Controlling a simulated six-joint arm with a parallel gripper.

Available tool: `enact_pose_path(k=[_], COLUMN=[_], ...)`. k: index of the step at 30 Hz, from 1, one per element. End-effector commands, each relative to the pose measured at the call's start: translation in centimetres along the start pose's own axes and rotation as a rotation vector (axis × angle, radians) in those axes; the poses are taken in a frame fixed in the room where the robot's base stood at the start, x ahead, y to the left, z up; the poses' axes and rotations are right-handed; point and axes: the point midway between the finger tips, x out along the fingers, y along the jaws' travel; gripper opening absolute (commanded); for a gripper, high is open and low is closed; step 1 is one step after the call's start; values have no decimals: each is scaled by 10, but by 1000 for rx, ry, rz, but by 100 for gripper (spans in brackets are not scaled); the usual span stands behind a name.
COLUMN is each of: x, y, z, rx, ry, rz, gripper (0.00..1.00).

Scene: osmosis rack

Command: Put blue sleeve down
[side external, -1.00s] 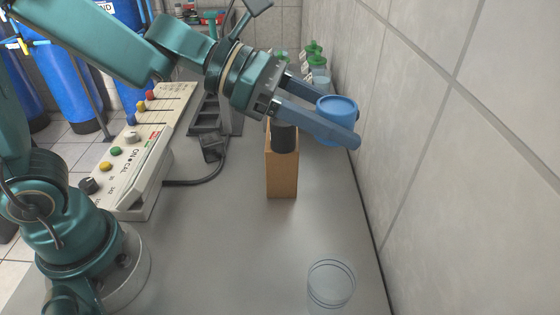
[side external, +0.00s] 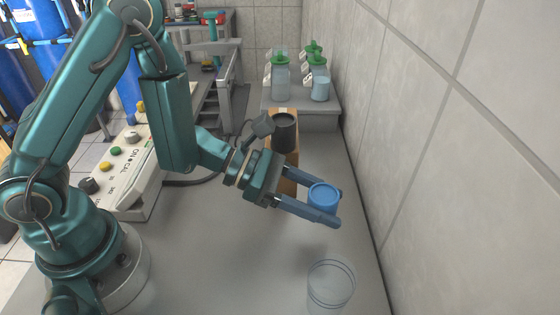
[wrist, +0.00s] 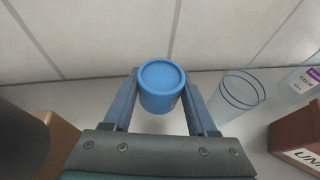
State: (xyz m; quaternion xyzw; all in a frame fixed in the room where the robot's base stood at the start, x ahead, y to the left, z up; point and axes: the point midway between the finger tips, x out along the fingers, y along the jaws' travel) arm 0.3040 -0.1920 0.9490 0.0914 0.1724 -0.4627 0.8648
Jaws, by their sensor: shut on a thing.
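The blue sleeve (side external: 323,198) is a short blue cylinder, upright between the two fingers of my gripper (side external: 323,205). My gripper is shut on it. In the side view it is held in front of the wooden block, toward the wall, and seems to be above the grey bench. The wrist view shows the sleeve (wrist: 161,86) between the blue fingers of my gripper (wrist: 163,90), its round top facing the camera. Part of the sleeve's side is hidden by a finger in the side view.
A clear cylinder (side external: 331,287) stands at the front of the bench (side external: 232,260). A dark cup (side external: 284,132) sits at the wooden block (side external: 290,187) behind my gripper. Bottles with green caps (side external: 281,79) stand on a raised shelf at the back. A tiled wall (side external: 450,160) bounds the right.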

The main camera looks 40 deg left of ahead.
Motion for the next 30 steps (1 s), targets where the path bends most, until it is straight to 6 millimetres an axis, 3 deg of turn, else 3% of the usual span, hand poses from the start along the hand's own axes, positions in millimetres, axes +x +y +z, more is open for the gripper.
enact_pose_path(k=[14, 30], x=[18, 20], y=[0, 0], z=[-44, -50], rx=[-2, 0], ry=[2, 0], rz=[-1, 0], gripper=[5, 5])
